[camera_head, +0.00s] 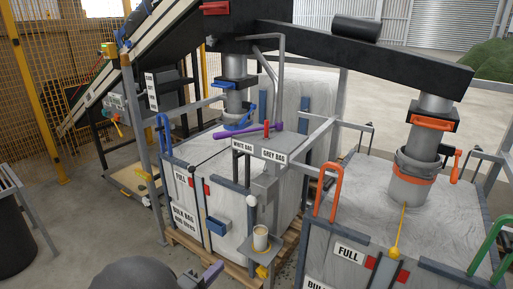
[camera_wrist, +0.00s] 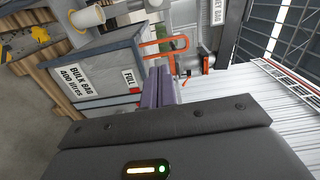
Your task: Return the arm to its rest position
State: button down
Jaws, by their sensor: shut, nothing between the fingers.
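My gripper (camera_head: 213,272) shows at the bottom of the head view, low in front of the bulk bag stand, with a dark rounded part of my arm beside it. In the wrist view its two purple-grey fingers (camera_wrist: 159,84) lie together, shut and empty. The fingers appear apart from the stands, and most of the arm is out of view.
A white bulk bag (camera_head: 215,165) stands on a pallet, and a second bag (camera_head: 385,195) stands at right. A small shelf (camera_head: 262,250) with a cup (camera_head: 261,238) juts out near my gripper. A dark bin (camera_head: 12,240) stands at left. Open floor (camera_head: 90,225) lies between.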

jog(key=w+d+n+g+y, duration=0.4)
jog(key=w+d+n+y, duration=0.5)
jog(key=n, duration=0.3)
jog(key=s+d+r+n+g, duration=0.1)
jog(key=s+d+n+g, duration=0.7)
jog(key=s+d+n, duration=0.75)
notch_tip(320, 180, up, 16)
jog(key=s+d+m+p, duration=0.1)
jog(key=s+m+p, duration=0.1)
jog(key=p, duration=1.5)
jog(key=shift+s+r+m+y, duration=0.2)
jog(key=shift+r+m+y, duration=0.1)
jog(key=shift+m, duration=0.25)
jog(key=shift+d, duration=0.1)
jog(key=shift+w, duration=0.1)
